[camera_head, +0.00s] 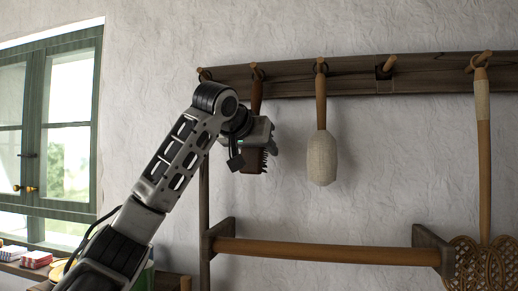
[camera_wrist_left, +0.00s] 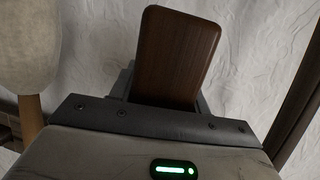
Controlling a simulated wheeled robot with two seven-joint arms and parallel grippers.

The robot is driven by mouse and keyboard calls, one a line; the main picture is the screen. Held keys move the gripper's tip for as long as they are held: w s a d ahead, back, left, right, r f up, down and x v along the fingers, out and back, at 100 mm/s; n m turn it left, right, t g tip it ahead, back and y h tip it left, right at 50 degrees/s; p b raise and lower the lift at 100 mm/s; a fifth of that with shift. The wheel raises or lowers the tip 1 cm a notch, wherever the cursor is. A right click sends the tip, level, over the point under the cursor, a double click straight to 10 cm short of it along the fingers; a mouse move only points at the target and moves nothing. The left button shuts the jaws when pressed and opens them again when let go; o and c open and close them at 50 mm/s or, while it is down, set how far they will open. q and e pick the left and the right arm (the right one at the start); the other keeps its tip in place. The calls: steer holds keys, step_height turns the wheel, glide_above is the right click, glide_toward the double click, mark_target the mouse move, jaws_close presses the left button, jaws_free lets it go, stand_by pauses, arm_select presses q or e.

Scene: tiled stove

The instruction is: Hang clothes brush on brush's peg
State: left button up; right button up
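The clothes brush (camera_head: 253,160) has a brown wooden body and dark bristles facing right. Its slim handle (camera_head: 257,97) points up, with the top at a wooden peg (camera_head: 256,71) on the rail. A dark loop shows at that peg, but I cannot tell whether it is around it. My left gripper (camera_head: 258,133) is at the brush's body, its fingers on both sides. In the left wrist view the brush's smooth brown end (camera_wrist_left: 177,58) sticks out beyond the gripper, which looks shut on it. The fingertips are mostly hidden. My right gripper is not in view.
The dark wooden rail (camera_head: 350,83) carries several pegs. A pale bath brush (camera_head: 321,157) hangs just right of the clothes brush. A long-handled wicker beater (camera_head: 484,150) hangs at far right. A wooden bar (camera_head: 330,253) runs below. A green window (camera_head: 55,130) is left.

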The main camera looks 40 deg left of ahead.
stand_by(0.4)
arm_select(q)
steer(key=o, duration=1.1)
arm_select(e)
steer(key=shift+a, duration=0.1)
arm_select(q)
steer(key=shift+s+d+r, duration=0.1)
steer(key=shift+s+r, duration=0.05)
steer(key=shift+s, duration=0.15)
steer(key=shift+b+v, duration=1.3)
steer(key=shift+v, duration=6.35)
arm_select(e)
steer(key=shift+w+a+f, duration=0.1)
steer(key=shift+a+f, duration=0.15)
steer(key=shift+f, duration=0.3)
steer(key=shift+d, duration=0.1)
